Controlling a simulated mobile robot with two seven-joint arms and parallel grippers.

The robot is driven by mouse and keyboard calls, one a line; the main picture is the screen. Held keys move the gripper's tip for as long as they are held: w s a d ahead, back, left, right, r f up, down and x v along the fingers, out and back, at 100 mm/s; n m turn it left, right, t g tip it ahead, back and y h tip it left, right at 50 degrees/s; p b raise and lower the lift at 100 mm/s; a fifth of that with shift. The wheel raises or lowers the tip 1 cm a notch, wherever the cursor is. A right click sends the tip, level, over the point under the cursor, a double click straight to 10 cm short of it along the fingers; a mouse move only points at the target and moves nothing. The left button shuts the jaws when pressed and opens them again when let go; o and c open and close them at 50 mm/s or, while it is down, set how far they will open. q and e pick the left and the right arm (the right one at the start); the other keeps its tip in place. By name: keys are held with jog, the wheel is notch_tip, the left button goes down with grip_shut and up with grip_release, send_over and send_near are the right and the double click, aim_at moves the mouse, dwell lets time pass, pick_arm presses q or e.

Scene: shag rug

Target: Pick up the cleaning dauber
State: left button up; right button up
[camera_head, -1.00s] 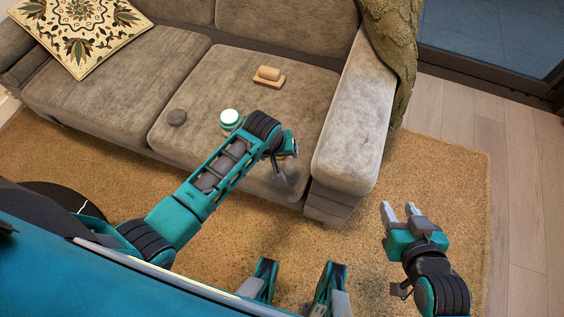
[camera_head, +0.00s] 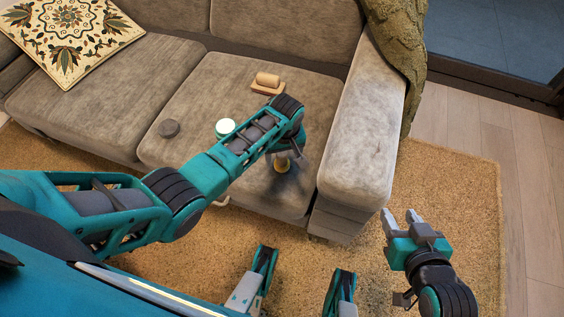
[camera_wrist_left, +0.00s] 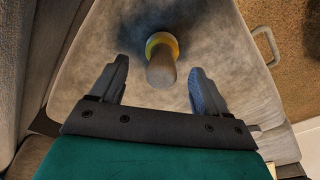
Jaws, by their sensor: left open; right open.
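The cleaning dauber appears to be the short piece with a pale beige cylindrical handle and a yellow collar (camera_wrist_left: 161,62). My left gripper (camera_wrist_left: 159,67) is open above the seat, with one finger on each side of the handle and a gap on both sides. In the head view its fingers are mostly hidden or blurred. My right gripper (camera_head: 399,215) is open and empty over the rug, right of the sofa.
The sofa armrest (camera_head: 355,150) rises to the right. A pale handle-shaped piece (camera_wrist_left: 266,44) shows near the seat edge.

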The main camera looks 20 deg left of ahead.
aim_at(282, 159)
pick_arm(q)
jog(key=f+b, duration=0.1)
jog(key=f, duration=0.1)
jog(key=f+b, duration=0.1)
jog(key=f, duration=0.1)
jog(key=shift+w+a+f, duration=0.1)
jog(key=shift+w+a, duration=0.05)
jog(key=shift+a, duration=0.05)
jog(key=shift+f, duration=0.15)
jog(key=shift+c, duration=0.8)
jog(key=c, duration=1)
jog(key=shift+o, duration=0.2)
